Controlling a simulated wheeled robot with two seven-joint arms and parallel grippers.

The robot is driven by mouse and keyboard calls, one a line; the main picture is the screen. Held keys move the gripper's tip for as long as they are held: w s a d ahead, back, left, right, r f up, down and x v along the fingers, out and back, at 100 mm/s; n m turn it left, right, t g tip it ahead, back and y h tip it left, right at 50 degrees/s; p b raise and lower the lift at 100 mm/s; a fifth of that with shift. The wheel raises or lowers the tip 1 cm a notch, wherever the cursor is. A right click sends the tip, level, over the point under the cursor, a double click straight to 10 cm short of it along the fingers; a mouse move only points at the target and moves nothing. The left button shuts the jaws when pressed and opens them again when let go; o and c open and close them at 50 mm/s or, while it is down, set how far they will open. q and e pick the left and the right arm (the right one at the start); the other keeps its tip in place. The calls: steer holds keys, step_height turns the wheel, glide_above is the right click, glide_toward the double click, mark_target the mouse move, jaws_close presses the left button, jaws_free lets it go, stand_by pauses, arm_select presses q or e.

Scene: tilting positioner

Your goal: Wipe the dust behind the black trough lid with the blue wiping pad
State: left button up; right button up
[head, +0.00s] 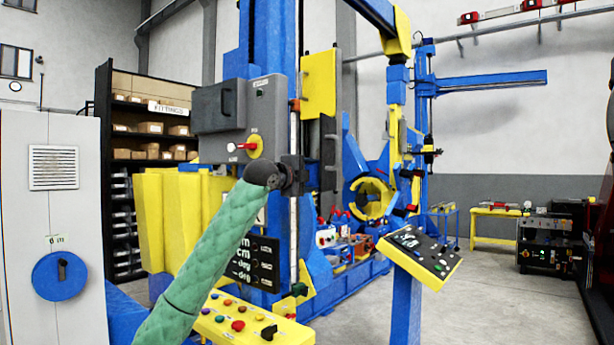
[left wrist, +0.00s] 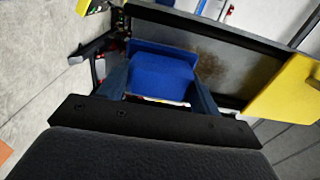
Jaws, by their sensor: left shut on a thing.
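My left gripper (head: 292,175) is at the end of the green-sleeved arm, in front of the blue column in the head view. In the left wrist view its two fingers (left wrist: 160,92) are shut on the blue wiping pad (left wrist: 162,68). A brown dust patch (left wrist: 207,66) lies on a grey surface just right of the pad; the pad may hide part of it. A black bar, perhaps the edge of the black trough lid (left wrist: 215,31), runs along that surface. I cannot tell whether the pad touches the surface. My right gripper is not in view.
A yellow block (left wrist: 285,92) borders the grey surface on the right in the left wrist view. In the head view a grey control box (head: 233,120) is left of the gripper, and a tilted black console (head: 420,252) stands to the right. Open floor lies farther right.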

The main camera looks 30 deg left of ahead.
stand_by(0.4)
arm_select(q)
steer(key=shift+w+d+p, duration=0.1)
steer(key=shift+w+p, duration=0.65)
steer(key=shift+w, duration=0.15)
stand_by(0.5)
steer(key=shift+s+r+p, duration=0.1)
steer(key=shift+r+p, duration=1.85)
steer(key=shift+r, duration=0.1)
